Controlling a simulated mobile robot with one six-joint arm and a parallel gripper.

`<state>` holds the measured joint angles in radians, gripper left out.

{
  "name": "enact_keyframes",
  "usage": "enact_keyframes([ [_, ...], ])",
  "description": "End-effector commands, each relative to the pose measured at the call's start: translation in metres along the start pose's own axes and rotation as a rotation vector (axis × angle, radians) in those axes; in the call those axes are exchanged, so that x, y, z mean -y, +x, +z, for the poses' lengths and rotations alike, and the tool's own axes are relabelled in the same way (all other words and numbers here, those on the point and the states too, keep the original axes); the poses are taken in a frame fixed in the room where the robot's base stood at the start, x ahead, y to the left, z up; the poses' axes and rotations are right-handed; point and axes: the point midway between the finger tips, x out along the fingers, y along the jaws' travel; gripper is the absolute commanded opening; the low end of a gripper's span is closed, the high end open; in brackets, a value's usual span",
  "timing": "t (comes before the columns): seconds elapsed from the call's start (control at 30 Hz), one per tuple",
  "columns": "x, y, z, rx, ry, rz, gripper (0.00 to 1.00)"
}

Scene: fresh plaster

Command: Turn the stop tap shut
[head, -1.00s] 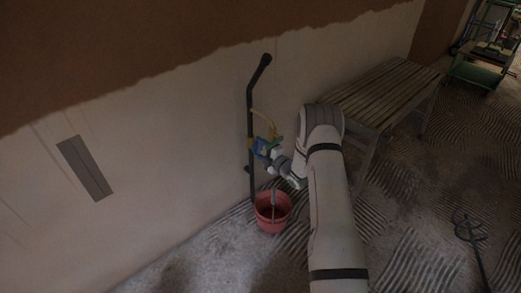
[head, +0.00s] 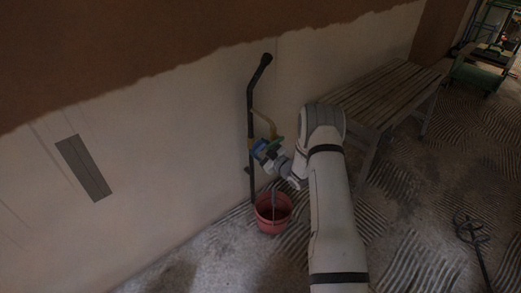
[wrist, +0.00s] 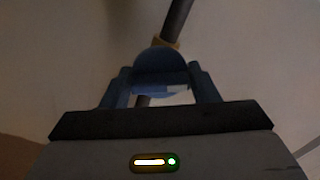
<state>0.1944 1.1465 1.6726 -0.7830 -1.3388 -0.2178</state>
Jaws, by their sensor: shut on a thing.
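The stop tap shows as a round blue handle (wrist: 161,73) in the wrist view, in front of a dark upright pipe (wrist: 177,20) with a brass-coloured fitting (wrist: 166,44). My gripper (wrist: 160,84) has one finger on each side of the handle and is shut on it. In the head view the pipe (head: 251,115) runs up the wall, and my gripper (head: 265,151) is at the tap, partly hiding it. How far the handle is turned cannot be told.
A red bucket (head: 272,222) stands on the floor below the tap. A slatted wooden bench (head: 375,95) is to the right along the wall. A dark whisk-like tool (head: 470,232) is at the lower right. A grey plate (head: 83,168) is on the left wall.

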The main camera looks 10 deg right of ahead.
Motion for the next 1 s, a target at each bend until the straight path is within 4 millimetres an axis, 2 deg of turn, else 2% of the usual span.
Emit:
enact_keyframes([
  [1.0,0.0017,-0.0004,0.0003,0.004,0.968,-0.002,0.32],
])
